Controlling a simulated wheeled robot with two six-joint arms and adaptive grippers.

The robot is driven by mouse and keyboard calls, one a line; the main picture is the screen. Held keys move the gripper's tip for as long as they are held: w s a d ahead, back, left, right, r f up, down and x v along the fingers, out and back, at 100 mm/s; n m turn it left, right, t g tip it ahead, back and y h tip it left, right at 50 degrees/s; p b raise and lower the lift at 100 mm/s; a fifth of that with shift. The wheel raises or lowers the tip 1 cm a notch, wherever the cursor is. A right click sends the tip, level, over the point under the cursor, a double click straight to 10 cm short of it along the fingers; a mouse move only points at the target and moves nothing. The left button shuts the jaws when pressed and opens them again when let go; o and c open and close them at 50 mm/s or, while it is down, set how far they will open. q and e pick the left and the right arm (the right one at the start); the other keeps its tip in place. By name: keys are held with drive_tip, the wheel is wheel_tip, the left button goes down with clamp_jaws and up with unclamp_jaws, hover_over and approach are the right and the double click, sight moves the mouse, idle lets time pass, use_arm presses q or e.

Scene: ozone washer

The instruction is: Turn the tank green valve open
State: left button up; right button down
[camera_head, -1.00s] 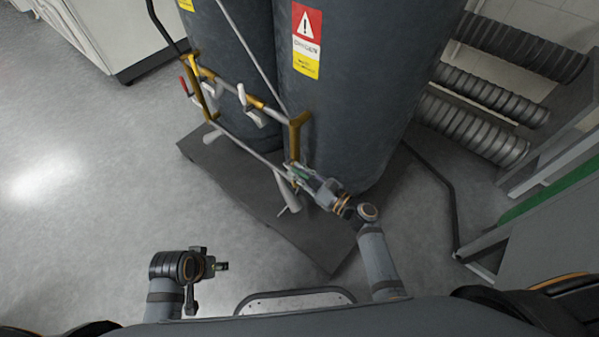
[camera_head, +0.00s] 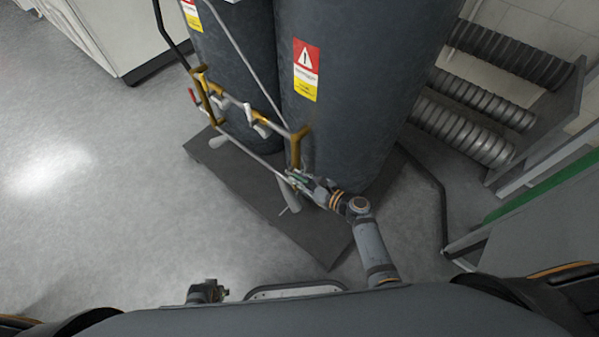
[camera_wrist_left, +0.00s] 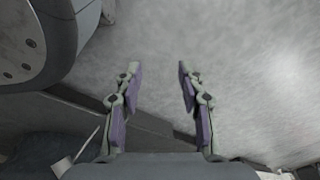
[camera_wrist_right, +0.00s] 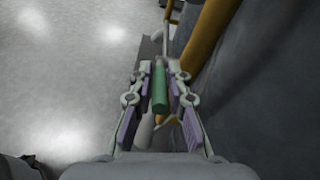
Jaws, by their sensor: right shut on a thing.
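The tank green valve (camera_wrist_right: 160,88) has a green handle that shows between the fingers of my right gripper (camera_wrist_right: 160,80) in the right wrist view. The right gripper is shut on it, one finger on each side. In the head view my right gripper (camera_head: 298,181) is at the lower end of the brass pipe (camera_head: 296,150), in front of the right dark tank (camera_head: 350,90), and hides most of the valve. My left gripper (camera_wrist_left: 153,75) is open and empty above the floor in the left wrist view. In the head view it shows only partly at the bottom edge.
The tanks stand on a dark base plate (camera_head: 240,185). A red-handled valve (camera_head: 192,95) and white-handled valves (camera_head: 257,122) sit on the pipework to the left. Ribbed grey cylinders (camera_head: 470,120) lie at the right. The floor (camera_head: 100,200) at the left is clear.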

use_arm(q)
drive_tip(key=s+p, duration=0.6)
drive_tip(key=s, duration=0.4)
use_arm(e)
drive_tip(key=shift+a+r+g+h, duration=0.1)
drive_tip(key=shift+r+g+h, duration=0.6)
drive_tip(key=shift+r, duration=0.05)
drive_tip(key=p, duration=0.2)
drive_tip(key=g+h+p, duration=0.1)
drive_tip(key=p, duration=0.2)
drive_tip(key=shift+w+a+r, duration=0.1)
drive_tip(key=shift+w+r, duration=0.05)
drive_tip(key=shift+r, duration=0.1)
use_arm(q)
wheel_tip(320, 180, up, 7)
drive_tip(key=s+p, duration=0.1)
drive_tip(key=shift+a+p, duration=0.15)
drive_tip(key=shift+p, duration=0.15)
use_arm(e)
drive_tip(key=shift+f+g+h, duration=0.15)
drive_tip(key=shift+g+h, duration=0.25)
drive_tip(key=c, duration=1.3)
unclamp_jaws()
drive_tip(key=shift+w, duration=0.1)
use_arm(q)
drive_tip(key=shift+s+a, duration=0.1)
drive_tip(key=shift+f, duration=0.1)
